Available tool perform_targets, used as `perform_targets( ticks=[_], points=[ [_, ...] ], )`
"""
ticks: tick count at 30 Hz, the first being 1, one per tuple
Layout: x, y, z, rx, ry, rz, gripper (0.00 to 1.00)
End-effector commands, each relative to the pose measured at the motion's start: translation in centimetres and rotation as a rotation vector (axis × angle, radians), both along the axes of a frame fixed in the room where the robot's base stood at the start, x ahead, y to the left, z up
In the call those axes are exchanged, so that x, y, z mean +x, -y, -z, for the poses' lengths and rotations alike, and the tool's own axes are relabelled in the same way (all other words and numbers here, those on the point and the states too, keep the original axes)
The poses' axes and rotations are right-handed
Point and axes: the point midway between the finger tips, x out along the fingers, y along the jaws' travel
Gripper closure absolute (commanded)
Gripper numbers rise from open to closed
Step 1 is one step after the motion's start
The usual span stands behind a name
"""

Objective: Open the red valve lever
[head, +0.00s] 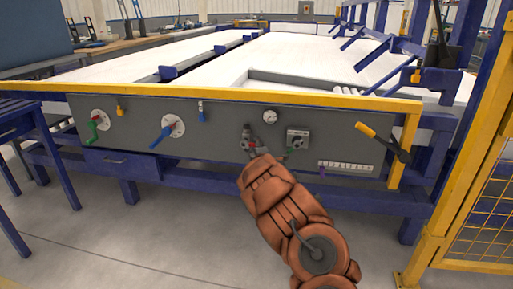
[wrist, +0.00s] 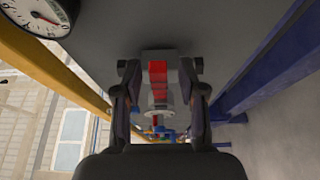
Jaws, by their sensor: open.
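The red valve lever (wrist: 158,75) shows in the wrist view as a red strip on a grey body, between the two fingers. My gripper (wrist: 160,82) is open, one finger on each side of the red lever. I cannot tell whether either finger touches it. In the head view my gripper (head: 248,138) is at the middle of the grey panel (head: 225,145), left of and below the gauge. There, my gripper and arm cover most of the red lever.
Left on the panel are a green lever (head: 95,128) and a blue lever (head: 167,131). A round gauge (head: 270,116) and a grey switch box (head: 298,138) are close on the right. A yellow-handled lever (head: 378,138) sticks out farther right. A yellow rail (head: 230,97) runs above.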

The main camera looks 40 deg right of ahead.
Motion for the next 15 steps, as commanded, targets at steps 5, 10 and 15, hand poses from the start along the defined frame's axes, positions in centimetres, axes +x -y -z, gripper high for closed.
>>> perform_targets(
  ticks=[5, 10, 15],
  points=[
    [0.25, 0.16, -0.13, -0.002, 0.001, -0.001, 0.59],
    [0.25, 0.17, -0.11, -0.001, 0.000, 0.000, 0.59],
    [0.24, 0.17, -0.10, -0.001, 0.000, 0.000, 0.70]
  ],
)
